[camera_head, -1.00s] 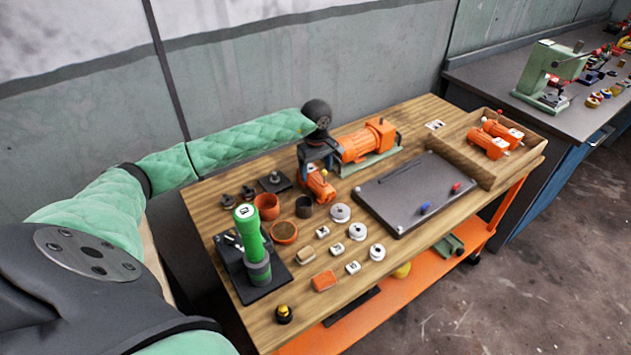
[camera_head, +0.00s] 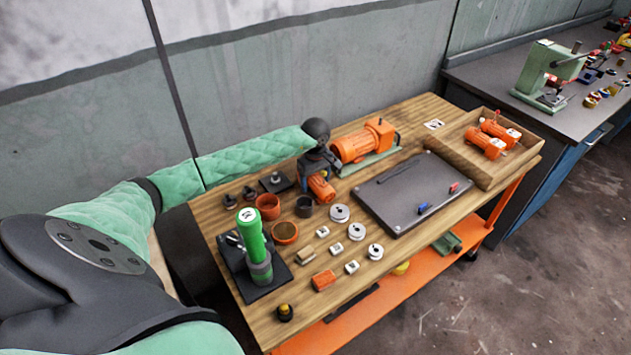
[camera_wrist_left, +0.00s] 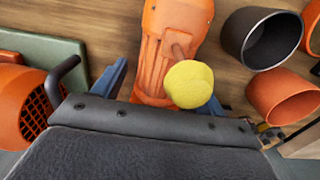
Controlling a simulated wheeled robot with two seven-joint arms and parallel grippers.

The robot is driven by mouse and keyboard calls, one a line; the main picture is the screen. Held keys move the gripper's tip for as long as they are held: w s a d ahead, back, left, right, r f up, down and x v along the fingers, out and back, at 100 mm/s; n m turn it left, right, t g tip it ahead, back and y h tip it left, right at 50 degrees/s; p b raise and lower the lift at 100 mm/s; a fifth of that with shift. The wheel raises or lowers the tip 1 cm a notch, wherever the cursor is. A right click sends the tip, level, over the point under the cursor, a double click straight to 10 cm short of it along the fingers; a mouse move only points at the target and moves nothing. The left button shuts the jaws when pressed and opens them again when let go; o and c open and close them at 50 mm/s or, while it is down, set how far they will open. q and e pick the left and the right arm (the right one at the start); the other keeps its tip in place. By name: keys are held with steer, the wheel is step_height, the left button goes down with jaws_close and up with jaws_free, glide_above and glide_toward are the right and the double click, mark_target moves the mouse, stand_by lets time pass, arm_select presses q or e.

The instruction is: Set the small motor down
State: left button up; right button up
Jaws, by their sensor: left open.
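The small orange motor (camera_head: 321,187) lies on the wooden bench just in front of my left gripper (camera_head: 318,167). In the left wrist view the motor (camera_wrist_left: 172,45) rests on the wood, with a round yellow knob (camera_wrist_left: 189,84) at its near end. My left gripper (camera_wrist_left: 162,95) is open, with one blue finger on each side of the motor's near end. Whether either finger touches it I cannot tell. My right gripper is not in view.
A larger orange motor (camera_head: 362,142) on a green base stands close behind and to the right. Cups (camera_head: 268,206) stand to the left. A dark plate (camera_head: 405,200) lies to the right, then a wooden tray (camera_head: 468,164) holding orange motors. A green-handled tool (camera_head: 250,232) stands front left.

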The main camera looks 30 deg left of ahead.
arm_select(q)
jaws_close()
stand_by(0.3)
steer(key=shift+w, duration=0.1)
